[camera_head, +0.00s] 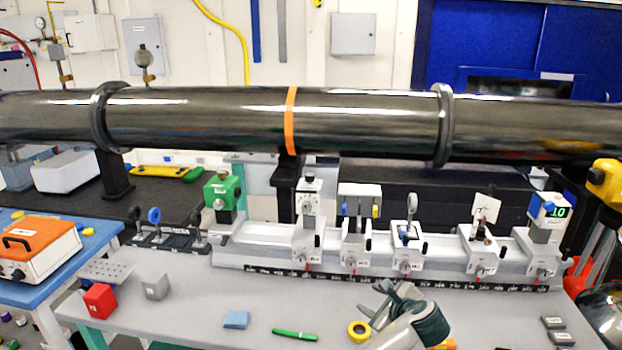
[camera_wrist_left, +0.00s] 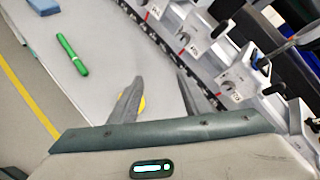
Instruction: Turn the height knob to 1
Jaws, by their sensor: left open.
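Several white carriers stand along a light grey rail (camera_head: 270,258) behind the bench's front strip. Each has a small round dial or knob low on its front with a red mark, such as the middle carrier (camera_head: 406,262); I cannot tell which is the height knob or read its setting. The wrist view shows some of these fronts closer, including one labelled carrier (camera_wrist_left: 234,86). My left gripper (camera_head: 370,296) is open and empty, over the bench in front of the rail. Its two fingers (camera_wrist_left: 160,78) are apart, touching no knob. My right gripper is not in view.
A yellow tape roll (camera_head: 359,331), a green marker (camera_head: 295,335) and a blue block (camera_head: 236,320) lie near my left gripper. Red (camera_head: 100,301) and grey (camera_head: 156,286) cubes stand left. A dark beam pipe (camera_head: 220,118) spans above the rail. The bench's left-middle is mostly clear.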

